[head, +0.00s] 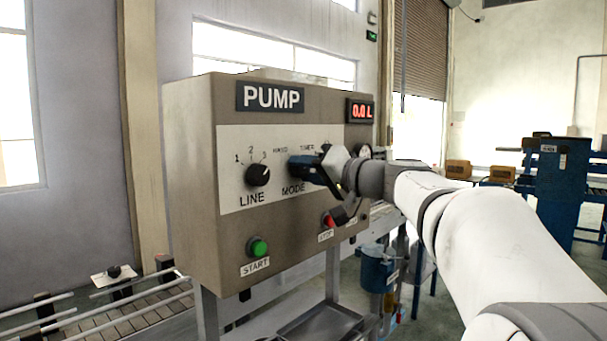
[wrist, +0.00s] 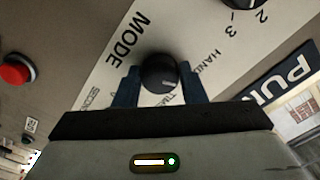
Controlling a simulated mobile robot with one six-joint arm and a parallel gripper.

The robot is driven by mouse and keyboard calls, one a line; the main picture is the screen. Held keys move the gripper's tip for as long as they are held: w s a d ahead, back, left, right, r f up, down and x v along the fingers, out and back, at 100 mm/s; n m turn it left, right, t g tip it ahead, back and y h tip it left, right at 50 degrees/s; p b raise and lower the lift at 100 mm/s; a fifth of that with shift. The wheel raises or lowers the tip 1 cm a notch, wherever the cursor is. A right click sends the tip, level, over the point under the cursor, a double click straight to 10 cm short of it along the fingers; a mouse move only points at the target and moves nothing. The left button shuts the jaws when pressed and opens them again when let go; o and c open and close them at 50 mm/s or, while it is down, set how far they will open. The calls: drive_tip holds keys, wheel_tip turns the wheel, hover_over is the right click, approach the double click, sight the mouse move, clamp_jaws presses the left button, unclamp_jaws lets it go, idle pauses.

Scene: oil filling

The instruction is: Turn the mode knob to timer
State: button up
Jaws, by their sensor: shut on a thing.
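The mode knob (wrist: 159,73) is a round black knob on the pump panel, above the word MODE in the head view. My gripper (head: 300,168) is at the panel, and its blue fingers sit on both sides of the knob in the wrist view (wrist: 160,82), shut on it. A white line on the knob shows in the wrist view, on the side towards the partly covered timer label. In the head view my gripper hides the knob, and the TIMER label (head: 307,149) shows above it.
The LINE knob (head: 258,175) is left of my gripper. The green START button (head: 258,247) and red STOP button (head: 328,221) are below. A red display (head: 361,111) reads 0.0 L. A roller conveyor (head: 100,325) runs at the lower left.

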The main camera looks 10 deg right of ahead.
drive_tip(key=m+b, duration=0.1)
drive_tip(key=m, duration=0.9)
drive_tip(key=shift+m, duration=0.4)
idle(0.4)
drive_tip(key=o, duration=1)
drive_tip(key=b+v, duration=0.1)
drive_tip(key=v, duration=0.7)
drive_tip(key=shift+w+a, duration=0.1)
